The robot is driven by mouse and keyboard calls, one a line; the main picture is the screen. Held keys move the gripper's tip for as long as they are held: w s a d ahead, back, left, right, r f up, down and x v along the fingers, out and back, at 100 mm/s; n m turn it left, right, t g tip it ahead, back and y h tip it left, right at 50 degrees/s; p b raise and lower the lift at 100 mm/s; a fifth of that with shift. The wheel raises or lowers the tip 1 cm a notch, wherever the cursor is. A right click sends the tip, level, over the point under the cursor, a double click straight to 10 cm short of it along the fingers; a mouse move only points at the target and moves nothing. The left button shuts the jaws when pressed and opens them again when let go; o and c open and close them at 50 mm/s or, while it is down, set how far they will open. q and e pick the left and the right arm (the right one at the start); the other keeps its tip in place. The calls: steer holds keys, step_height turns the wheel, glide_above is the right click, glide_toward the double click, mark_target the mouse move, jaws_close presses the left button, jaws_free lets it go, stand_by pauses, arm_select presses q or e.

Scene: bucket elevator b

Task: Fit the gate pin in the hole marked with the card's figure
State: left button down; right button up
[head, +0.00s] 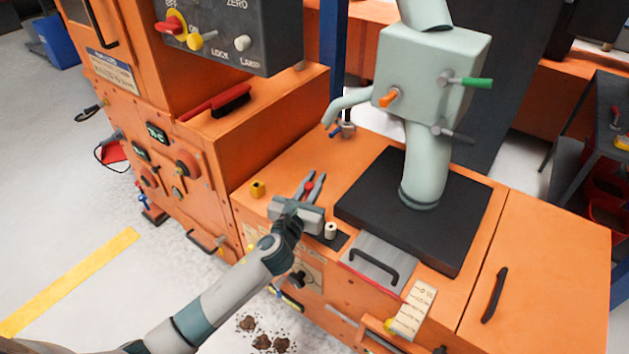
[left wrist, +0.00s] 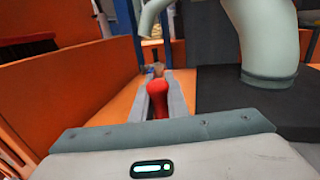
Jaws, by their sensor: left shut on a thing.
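My left gripper (head: 308,183) is over the orange machine top, its fingers pointing away from me. It is shut on a red knob (head: 309,187), which looks like the head of the gate pin. In the left wrist view the red knob (left wrist: 158,98) stands between the two grey fingers (left wrist: 157,84); whatever is below it is hidden. A cream card (head: 412,308) with small marks hangs at the front right edge, its figure too small to read. I cannot make out any marked holes. My right gripper is not in view.
A pale green spout housing (head: 432,80) with an orange knob (head: 390,97) and green handle (head: 470,82) stands on a black plate (head: 360,203). A small yellow block (head: 257,189) and a cream cylinder (head: 330,230) are beside my gripper. A grey hatch (head: 350,262) has a black handle.

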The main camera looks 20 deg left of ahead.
arm_select(q)
steer(key=shift+p, duration=0.75)
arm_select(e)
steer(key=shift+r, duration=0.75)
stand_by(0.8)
